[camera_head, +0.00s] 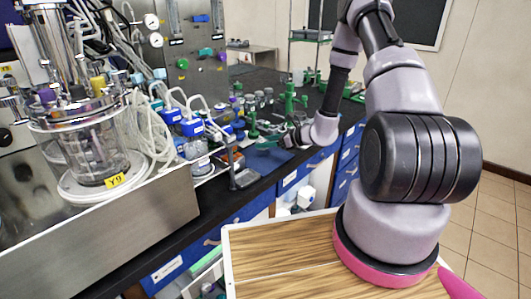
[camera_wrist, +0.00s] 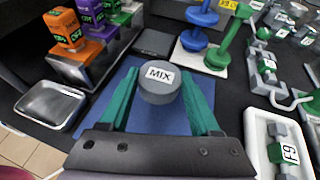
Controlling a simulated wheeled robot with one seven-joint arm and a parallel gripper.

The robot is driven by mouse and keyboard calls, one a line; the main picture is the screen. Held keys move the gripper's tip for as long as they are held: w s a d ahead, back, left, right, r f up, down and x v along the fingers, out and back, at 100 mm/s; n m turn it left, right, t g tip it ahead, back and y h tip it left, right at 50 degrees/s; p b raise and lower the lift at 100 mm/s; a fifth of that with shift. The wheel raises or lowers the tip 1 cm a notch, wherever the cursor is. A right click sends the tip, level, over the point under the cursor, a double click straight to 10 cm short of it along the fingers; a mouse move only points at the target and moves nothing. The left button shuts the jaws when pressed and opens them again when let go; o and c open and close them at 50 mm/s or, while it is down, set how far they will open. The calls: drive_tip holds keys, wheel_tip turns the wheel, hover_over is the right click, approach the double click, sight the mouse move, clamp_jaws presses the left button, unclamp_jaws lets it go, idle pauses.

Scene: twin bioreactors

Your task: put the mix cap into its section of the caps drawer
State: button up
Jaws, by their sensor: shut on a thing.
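The mix cap (camera_wrist: 158,92) is a grey round cap with a white label reading MIX. In the wrist view my gripper (camera_wrist: 160,84) has its two green fingers on either side of the cap and is shut on it. The cap is above a blue mat (camera_wrist: 135,128) on the bench; its height above the mat is hard to judge. In the head view my gripper (camera_head: 266,145) is over the dark bench, and the cap is too small to make out. Blue drawer fronts (camera_head: 288,181) run below the bench edge; I cannot tell which is the caps drawer.
Orange and purple blocks (camera_wrist: 65,28) stand on a metal rack at left, beside a shallow metal dish (camera_wrist: 52,103). Blue and green stands (camera_wrist: 230,40) are behind. A white tray (camera_wrist: 262,150) is at right. A glass vessel labelled Y9 (camera_head: 95,158) stands at left in the head view.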

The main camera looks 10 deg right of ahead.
sight(266, 157)
drive_tip(key=shift+f, duration=2.1)
drive_tip(key=shift+f, duration=0.1)
drive_tip(key=o, duration=1.3)
